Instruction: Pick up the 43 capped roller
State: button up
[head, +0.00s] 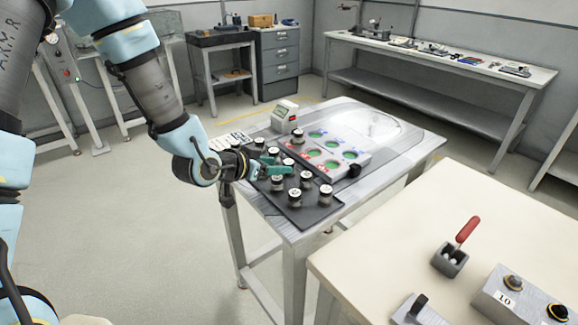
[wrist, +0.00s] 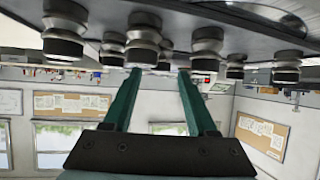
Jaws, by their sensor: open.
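Several capped rollers, metal with dark bands and pale tops, stand upright on a dark tray (head: 315,212) in the head view. One roller (head: 325,195) stands at the near right corner, another (head: 294,198) at the near edge. No number 43 can be read on any of them. My gripper (head: 274,165), with green fingers, is level and low among the rollers at the tray's left side. In the wrist view, which is upside down, the fingers (wrist: 157,73) are apart; a roller (wrist: 143,40) stands close beside the left finger. I cannot tell whether any roller is between the fingers.
A pale panel with green round recesses (head: 332,164) lies behind the tray, with a small device with a display (head: 285,113) beyond. A cream table (head: 400,235) with a red-handled lever (head: 466,231) stands at the near right. Floor at the left is clear.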

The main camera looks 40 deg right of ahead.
jog(key=shift+p+x, duration=0.8)
jog(key=shift+x, duration=2.3)
jog(key=shift+w, duration=0.1)
jog(key=shift+c, duration=0.3)
grip_shut()
